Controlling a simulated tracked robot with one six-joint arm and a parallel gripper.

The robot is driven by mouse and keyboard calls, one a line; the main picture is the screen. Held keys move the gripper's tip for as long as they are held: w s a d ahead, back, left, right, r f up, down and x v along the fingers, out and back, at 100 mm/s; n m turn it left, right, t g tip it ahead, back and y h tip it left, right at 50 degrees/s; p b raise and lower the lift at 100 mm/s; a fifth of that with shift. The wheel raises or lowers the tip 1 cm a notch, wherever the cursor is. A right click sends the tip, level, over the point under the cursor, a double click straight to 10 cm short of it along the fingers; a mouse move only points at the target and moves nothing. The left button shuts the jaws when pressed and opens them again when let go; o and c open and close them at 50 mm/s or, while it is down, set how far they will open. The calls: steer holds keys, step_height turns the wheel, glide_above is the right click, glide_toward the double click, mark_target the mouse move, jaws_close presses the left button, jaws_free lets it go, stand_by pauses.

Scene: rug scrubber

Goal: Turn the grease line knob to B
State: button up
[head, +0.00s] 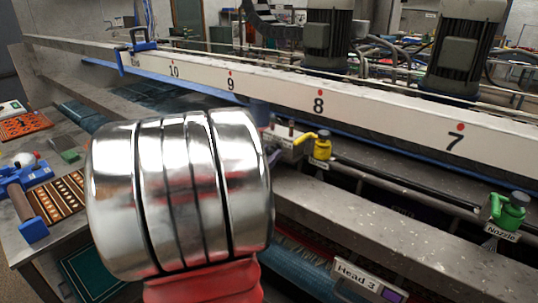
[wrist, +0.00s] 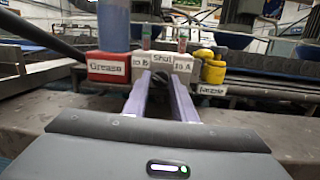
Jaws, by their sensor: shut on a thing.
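The grease line block shows in the wrist view with white labels "to B" (wrist: 141,63), "Shut" (wrist: 161,58) and "to A" (wrist: 182,65). A red block labelled "Grease" (wrist: 107,67) stands to its left under a blue cylinder. The dark grease line knob (wrist: 161,72) sits low between the "to B" and "to A" labels. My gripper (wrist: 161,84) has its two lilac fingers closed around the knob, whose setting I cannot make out. In the head view my silver arm hides most of the gripper; the pale valve block (head: 287,141) shows just right of it.
A yellow valve (head: 322,146) stands close to the right of the block, also in the wrist view (wrist: 212,68). A green valve (head: 508,211) labelled "Nozzle" is farther right. A long white numbered beam (head: 270,85) runs behind. A cluttered bench (head: 45,245) is at left.

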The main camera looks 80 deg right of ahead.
steer(key=shift+s+f, duration=0.25)
steer(key=shift+s, duration=0.1)
steer(key=o, duration=0.8)
steer(key=shift+o, duration=0.8)
steer(key=shift+w+r, duration=0.1)
steer(key=shift+r, duration=0.05)
steer(key=shift+w+a, duration=0.1)
steer(key=shift+w+a, duration=0.25)
steer(key=shift+a, duration=0.3)
steer(key=v, duration=1)
steer(key=shift+a, duration=0.35)
